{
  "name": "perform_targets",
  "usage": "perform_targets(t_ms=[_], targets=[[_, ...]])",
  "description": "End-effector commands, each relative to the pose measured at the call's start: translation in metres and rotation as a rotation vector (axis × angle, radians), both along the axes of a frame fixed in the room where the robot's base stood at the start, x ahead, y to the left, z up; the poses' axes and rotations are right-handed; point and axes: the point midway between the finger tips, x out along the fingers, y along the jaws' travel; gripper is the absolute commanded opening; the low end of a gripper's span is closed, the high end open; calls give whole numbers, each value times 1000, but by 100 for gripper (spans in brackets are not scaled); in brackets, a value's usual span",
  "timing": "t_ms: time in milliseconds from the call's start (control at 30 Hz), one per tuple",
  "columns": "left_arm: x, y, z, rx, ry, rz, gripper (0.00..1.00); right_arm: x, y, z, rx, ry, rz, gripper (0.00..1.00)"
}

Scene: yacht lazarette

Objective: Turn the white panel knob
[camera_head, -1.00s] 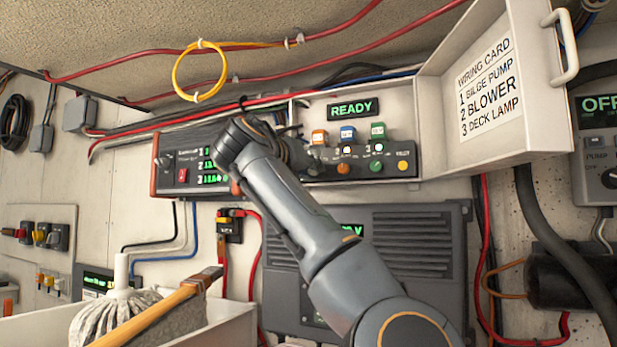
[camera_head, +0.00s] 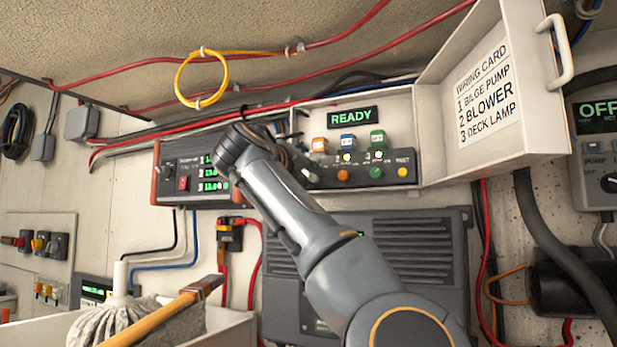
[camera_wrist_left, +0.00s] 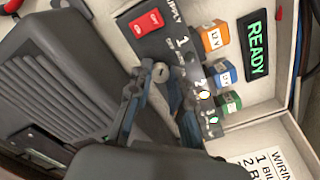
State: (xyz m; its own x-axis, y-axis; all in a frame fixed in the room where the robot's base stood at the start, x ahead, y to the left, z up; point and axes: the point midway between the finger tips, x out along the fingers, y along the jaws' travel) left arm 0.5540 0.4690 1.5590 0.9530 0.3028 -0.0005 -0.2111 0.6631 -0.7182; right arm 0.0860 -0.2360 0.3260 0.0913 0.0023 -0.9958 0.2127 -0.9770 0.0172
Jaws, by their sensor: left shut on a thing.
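The white panel knob (camera_wrist_left: 160,72) shows in the left wrist view as a small pale round knob on the dark switch panel (camera_wrist_left: 150,45), below the red switch. My left gripper (camera_wrist_left: 158,88) has its fingers on either side of it and is shut on it. In the head view my left gripper (camera_head: 300,168) is at the left part of the panel (camera_head: 325,184); my forearm hides most of it and the knob. I cannot tell the knob's angle. My right gripper is in neither view.
Orange (camera_head: 343,174), green (camera_head: 376,173) and yellow (camera_head: 403,171) controls sit to the right. A green READY display (camera_head: 352,117) is above. The open white box lid (camera_head: 487,100) juts out at right. A power supply (camera_head: 180,172) is at left and a finned grey unit (camera_head: 415,262) is below.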

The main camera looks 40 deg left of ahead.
Motion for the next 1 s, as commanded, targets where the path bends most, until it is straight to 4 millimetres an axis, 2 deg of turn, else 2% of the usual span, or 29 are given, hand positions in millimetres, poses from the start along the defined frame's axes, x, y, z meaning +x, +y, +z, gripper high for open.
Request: perform_targets(t_ms=[233, 267, 367, 767, 867, 1000], targets=[[0, 0, 1, 0, -3, 0, 0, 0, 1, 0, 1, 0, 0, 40], [0, 0, 1, 0, -3, 0, 22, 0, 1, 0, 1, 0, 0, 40], [0, 0, 1, 1, -2, 1, 42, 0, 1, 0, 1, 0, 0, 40], [-6, -2, 1, 1, -1, 0, 43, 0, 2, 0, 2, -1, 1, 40], [-19, -6, 1, 1, -3, -1, 43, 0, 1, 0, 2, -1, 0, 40], [-47, -15, 2, 1, -6, 1, 43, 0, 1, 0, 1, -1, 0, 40]])
